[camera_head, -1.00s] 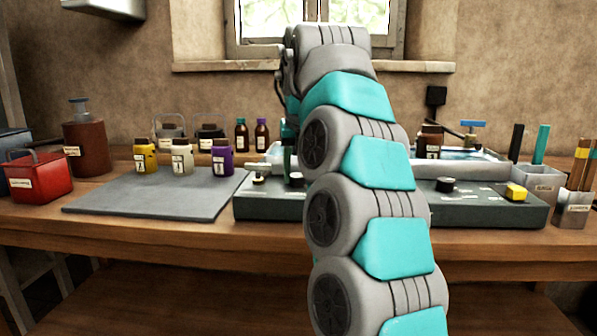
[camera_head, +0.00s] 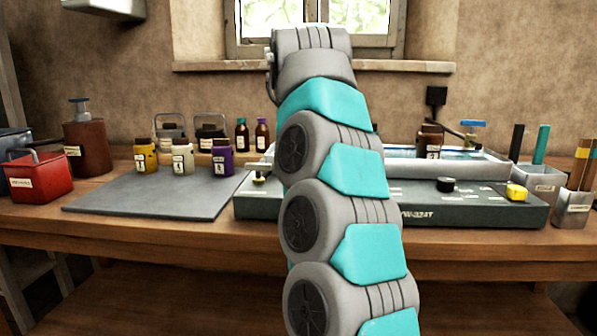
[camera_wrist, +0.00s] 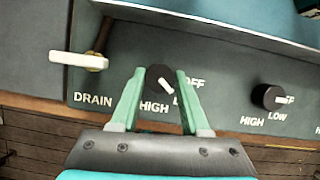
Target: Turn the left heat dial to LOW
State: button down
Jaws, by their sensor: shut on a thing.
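The left heat dial (camera_wrist: 158,77) is a black knob with a white pointer line in the wrist view. Its pointer aims to the lower right, at the LOW label, which the right fingertip partly covers. HIGH reads below the dial and OFF to its upper right. My gripper (camera_wrist: 157,84) has its two green fingers shut on the dial's sides. A second black dial (camera_wrist: 268,97) is to the right, its pointer aimed right at its OFF mark. In the head view my arm hides the gripper and the left dial.
A white drain lever (camera_wrist: 78,60) sticks out left of the dial on the grey panel (camera_head: 420,212). Another black knob (camera_head: 445,184) and a yellow knob (camera_head: 516,192) are at the panel's right. A grey mat (camera_head: 150,195) and bottles stand left.

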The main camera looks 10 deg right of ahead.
jog(key=shift+m, duration=0.5)
jog(key=shift+c, duration=1.9)
grip_release()
